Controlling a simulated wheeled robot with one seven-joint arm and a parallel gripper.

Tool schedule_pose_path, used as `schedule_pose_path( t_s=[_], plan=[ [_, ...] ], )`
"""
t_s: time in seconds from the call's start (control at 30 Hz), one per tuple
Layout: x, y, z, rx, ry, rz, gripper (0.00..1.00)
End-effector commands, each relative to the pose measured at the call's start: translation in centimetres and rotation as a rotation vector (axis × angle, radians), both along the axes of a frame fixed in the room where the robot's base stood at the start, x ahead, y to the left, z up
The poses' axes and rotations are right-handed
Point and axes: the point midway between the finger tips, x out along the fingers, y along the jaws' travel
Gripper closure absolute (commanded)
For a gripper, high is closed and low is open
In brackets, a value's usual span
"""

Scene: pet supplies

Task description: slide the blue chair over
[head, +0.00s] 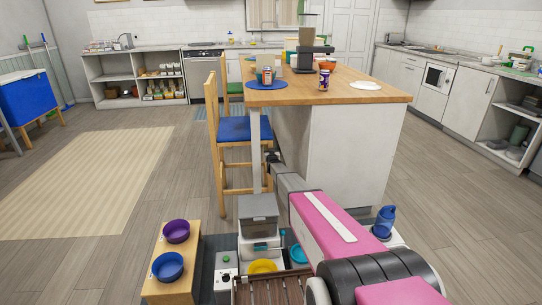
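The blue chair is a tall wooden chair with a blue seat (238,129). It stands upright at the left side of the wooden-topped island table (375,93), with its slatted back to the left and its seat reaching toward the table's white leg. My gripper (271,158) is small and dark at the far end of my pink and grey arm, beside the chair's right side and the table leg. I cannot tell whether it touches the chair. Its fingers are too small and partly hidden to tell open from shut.
A wooden stand (190,250) with purple and blue bowls is at the lower left. A beige rug (85,180) and open floor lie left of the chair. A blue bin (30,97) stands at far left.

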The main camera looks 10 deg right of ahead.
Motion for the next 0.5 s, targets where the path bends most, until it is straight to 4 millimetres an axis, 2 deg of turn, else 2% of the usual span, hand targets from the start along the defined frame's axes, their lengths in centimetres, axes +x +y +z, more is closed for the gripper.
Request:
schedule_pose_path(
  t_s=[0.27,0.3,0.37,0.4,0.5],
  plan=[
    [0.16,0.00,0.02,0.000,0.000,0.000,0.34],
    [0.15,0.00,0.01,0.000,0.000,0.000,0.41],
    [0.15,0.00,0.01,0.000,0.000,0.000,0.60],
    [0.15,0.00,0.01,0.000,0.000,0.000,0.73],
    [0.15,0.00,0.01,0.000,0.000,0.000,1.00]
  ],
)
